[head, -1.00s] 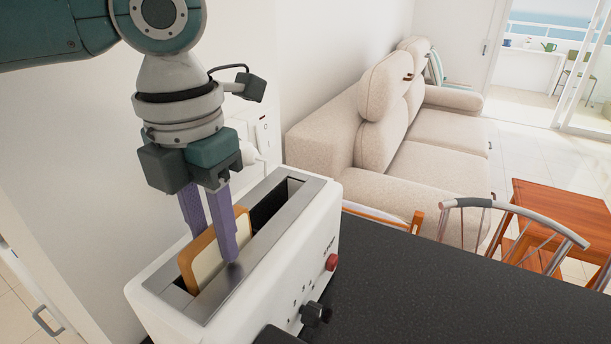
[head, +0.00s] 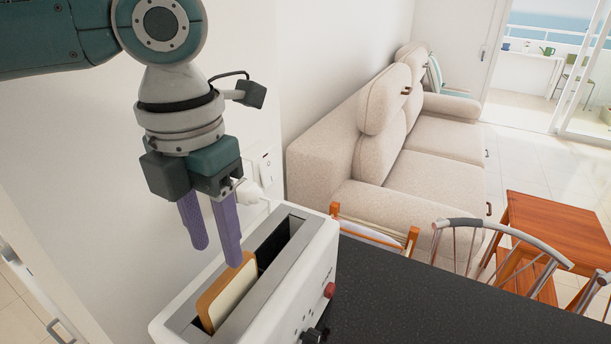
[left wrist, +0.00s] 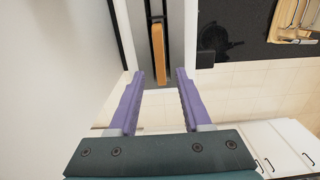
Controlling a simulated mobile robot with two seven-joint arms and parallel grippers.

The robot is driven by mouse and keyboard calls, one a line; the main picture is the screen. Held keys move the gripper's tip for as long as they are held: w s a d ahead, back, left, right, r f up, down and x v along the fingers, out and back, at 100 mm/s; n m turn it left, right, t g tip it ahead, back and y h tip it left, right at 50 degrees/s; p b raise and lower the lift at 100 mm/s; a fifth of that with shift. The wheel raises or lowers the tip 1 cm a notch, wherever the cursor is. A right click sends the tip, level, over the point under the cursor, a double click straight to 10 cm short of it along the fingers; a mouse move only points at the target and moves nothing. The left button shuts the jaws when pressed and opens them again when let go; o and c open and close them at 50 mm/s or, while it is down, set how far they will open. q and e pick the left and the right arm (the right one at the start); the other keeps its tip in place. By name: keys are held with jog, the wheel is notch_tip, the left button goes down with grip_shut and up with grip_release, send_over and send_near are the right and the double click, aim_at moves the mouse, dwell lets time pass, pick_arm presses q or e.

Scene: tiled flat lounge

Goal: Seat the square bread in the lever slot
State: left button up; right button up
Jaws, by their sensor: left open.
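The square bread (head: 230,298), with a brown crust and pale face, stands upright in the long slot of the white toaster (head: 285,300), its upper part sticking out above the grey top. The dark slot is empty beyond it. A black lever knob (head: 312,335) shows on the toaster's right side at the bottom edge. My left gripper (head: 217,254), with purple fingers, is open and empty, just above and behind the bread. In the left wrist view the bread (left wrist: 158,55) lies ahead between the open fingertips (left wrist: 160,77), apart from both. My right gripper is not in view.
The toaster stands on a dark speckled counter (head: 410,300). A white wall (head: 90,170) is close on the left. A metal-backed chair (head: 475,240), beige sofa (head: 440,140) and wooden table (head: 550,230) are beyond. In the left wrist view, a wooden rack-like object (left wrist: 295,20) sits at top right.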

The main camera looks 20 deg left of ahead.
pick_arm(q)
notch_tip(320, 180, up, 5)
jog(key=p, duration=0.4)
jog(key=s+d+f+n+t+h, duration=0.25)
jog(key=s+d+n, duration=0.45)
jog(key=d+n, duration=0.6)
jog(key=s+a+n+y, duration=0.1)
jog(key=s+a+n, duration=0.3)
jog(key=n, duration=0.7)
jog(key=s+a+n+y, duration=0.1)
jog(key=s+a+n, duration=0.3)
jog(key=n, duration=0.7)
jog(key=shift+s+a+t, duration=0.3)
jog(key=shift+a+t, duration=0.15)
jog(key=shift+a, duration=0.45)
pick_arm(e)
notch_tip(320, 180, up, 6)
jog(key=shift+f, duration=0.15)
